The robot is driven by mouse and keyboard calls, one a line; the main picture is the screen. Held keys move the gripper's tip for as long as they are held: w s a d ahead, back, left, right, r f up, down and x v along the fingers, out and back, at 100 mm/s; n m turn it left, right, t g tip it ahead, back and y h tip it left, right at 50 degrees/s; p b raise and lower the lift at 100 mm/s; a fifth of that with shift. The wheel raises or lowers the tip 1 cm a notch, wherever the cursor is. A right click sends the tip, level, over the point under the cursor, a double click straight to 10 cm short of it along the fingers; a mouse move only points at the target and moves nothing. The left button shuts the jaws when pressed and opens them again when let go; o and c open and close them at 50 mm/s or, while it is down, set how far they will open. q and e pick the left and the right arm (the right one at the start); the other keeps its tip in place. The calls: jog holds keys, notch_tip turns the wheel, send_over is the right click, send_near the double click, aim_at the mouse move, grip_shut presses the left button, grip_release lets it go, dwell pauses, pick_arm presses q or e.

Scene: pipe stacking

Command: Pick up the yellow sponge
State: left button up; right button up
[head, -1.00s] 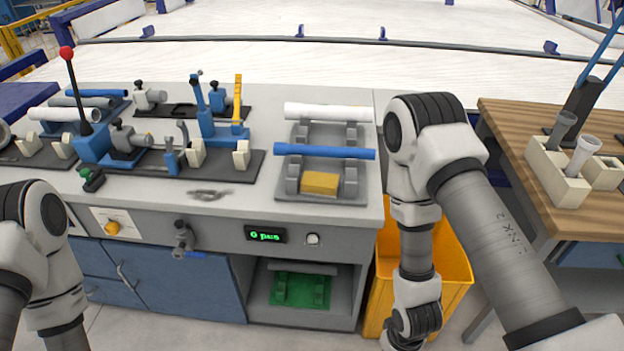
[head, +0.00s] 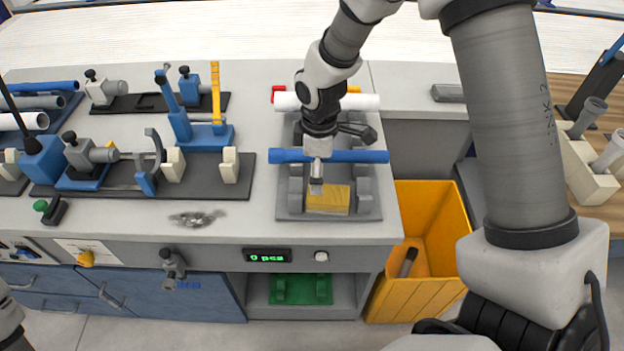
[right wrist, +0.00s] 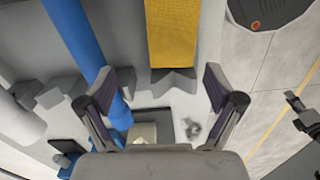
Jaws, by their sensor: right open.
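The yellow sponge (head: 335,200) lies in the front of a grey rack (head: 368,210) on the bench, below a blue pipe (head: 360,156). My right gripper (head: 316,186) is over the rack, pointing down, just at the sponge's left part in the head view. In the right wrist view the sponge (right wrist: 172,35) shows ahead of the open fingers (right wrist: 160,88), between their lines, with no finger seen touching it. The blue pipe (right wrist: 80,40) runs beside the left finger there. My left gripper is out of view; only a bit of its arm shows at the left edge.
A white pipe (head: 366,102) lies at the back of the rack. Clamps and a blue-and-yellow lever fixture (head: 205,135) stand to the left. A yellow bin (head: 435,215) stands on the floor to the right.

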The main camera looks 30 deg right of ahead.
aim_at(324, 194)
jog(key=s+f, duration=0.2)
jog(key=s, duration=0.1)
jog(key=shift+f, duration=0.35)
jog(key=f, duration=0.2)
jog(key=w+f, duration=0.1)
jog(key=f, duration=0.1)
jog(key=shift+w+d+f, duration=0.1)
jog(key=shift+s+r, duration=0.25)
jog(key=shift+s, duration=0.05)
jog(key=c, duration=1.1)
